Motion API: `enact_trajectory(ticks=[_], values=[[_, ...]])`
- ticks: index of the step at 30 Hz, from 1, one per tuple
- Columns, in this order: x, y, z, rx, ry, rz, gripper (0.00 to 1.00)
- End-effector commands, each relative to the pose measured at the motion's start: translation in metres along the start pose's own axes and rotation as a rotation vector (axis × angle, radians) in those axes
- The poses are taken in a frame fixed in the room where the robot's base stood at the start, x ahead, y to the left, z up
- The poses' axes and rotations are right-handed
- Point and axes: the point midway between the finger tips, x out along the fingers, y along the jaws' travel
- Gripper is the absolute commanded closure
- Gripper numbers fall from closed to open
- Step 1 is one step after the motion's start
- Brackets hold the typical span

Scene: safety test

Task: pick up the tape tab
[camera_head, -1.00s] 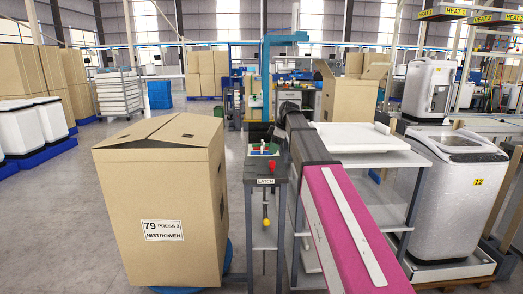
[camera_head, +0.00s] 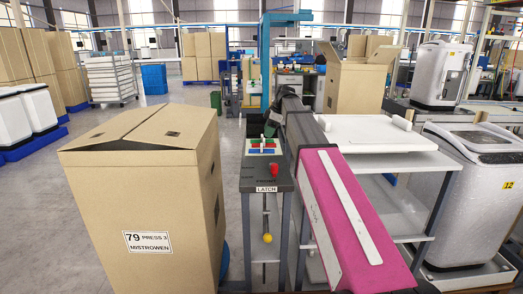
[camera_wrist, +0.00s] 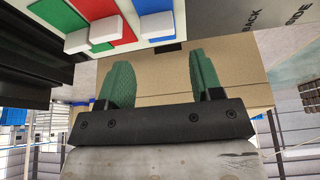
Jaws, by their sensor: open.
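A small panel with red, green and blue pads (camera_head: 263,146) lies on top of the dark narrow stand (camera_head: 266,186) marked LATCH. The pads also show close up at the top of the wrist view (camera_wrist: 108,8). White tabs (camera_wrist: 155,24) stick out from the pads. I cannot tell which of them is the tape tab. My gripper (camera_wrist: 164,78) is open, with its two green fingers apart and nothing between them. The fingers are close to the white tabs. In the head view my arm mostly hides the gripper beside the panel.
A large cardboard box (camera_head: 148,200) stands just left of the stand. A red knob (camera_head: 274,169) and a yellow ball (camera_head: 267,238) are on the stand. A white-topped shelf (camera_head: 372,133) and a white machine (camera_head: 475,200) are at the right. Grey floor is open behind the box.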

Motion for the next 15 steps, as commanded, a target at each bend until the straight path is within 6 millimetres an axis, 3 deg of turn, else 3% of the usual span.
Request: enact_trajectory(ticks=[4, 15], values=[[0.023, 0.0, 0.0, 0.0, 0.0, -0.001, 0.4], [0.054, 0.003, -0.001, 0.001, -0.001, -0.001, 0.4]])
